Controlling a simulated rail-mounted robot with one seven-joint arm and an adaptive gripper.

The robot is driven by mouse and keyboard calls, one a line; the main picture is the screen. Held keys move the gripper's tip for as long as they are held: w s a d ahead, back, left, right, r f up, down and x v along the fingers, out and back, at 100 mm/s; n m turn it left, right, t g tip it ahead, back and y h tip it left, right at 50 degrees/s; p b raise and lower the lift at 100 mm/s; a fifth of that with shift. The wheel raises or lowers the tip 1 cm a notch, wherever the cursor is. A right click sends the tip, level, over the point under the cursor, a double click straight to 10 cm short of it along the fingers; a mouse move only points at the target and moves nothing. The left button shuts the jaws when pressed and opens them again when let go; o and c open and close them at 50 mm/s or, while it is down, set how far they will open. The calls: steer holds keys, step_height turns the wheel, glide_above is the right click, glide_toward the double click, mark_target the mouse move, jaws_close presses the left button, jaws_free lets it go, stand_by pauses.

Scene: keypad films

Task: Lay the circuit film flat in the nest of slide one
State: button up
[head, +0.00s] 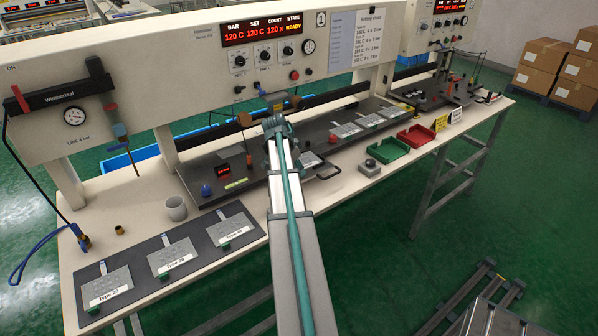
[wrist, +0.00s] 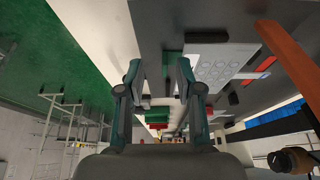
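The circuit film (wrist: 217,65), light grey with round keys, lies on a dark surface just right of my gripper (wrist: 155,75) in the wrist view. Small dark blocks stand around its edges. A green tab (wrist: 173,63) shows at its left side, near my right finger. My fingers are apart, with nothing clearly held between them. In the head view my arm hides the gripper's tips, and part of a film (head: 309,160) shows just right of the arm on the dark slide plate. I cannot tell whether that film is fully seated.
Several spare films sit on a dark mat (head: 207,262) at front left, and more lie farther right (head: 368,121). A grey cup (head: 176,208), green tray (head: 381,151) and red tray (head: 416,135) stand on the bench. The press panel (head: 262,34) overhangs the slides.

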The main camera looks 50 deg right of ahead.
steer(key=v, duration=1)
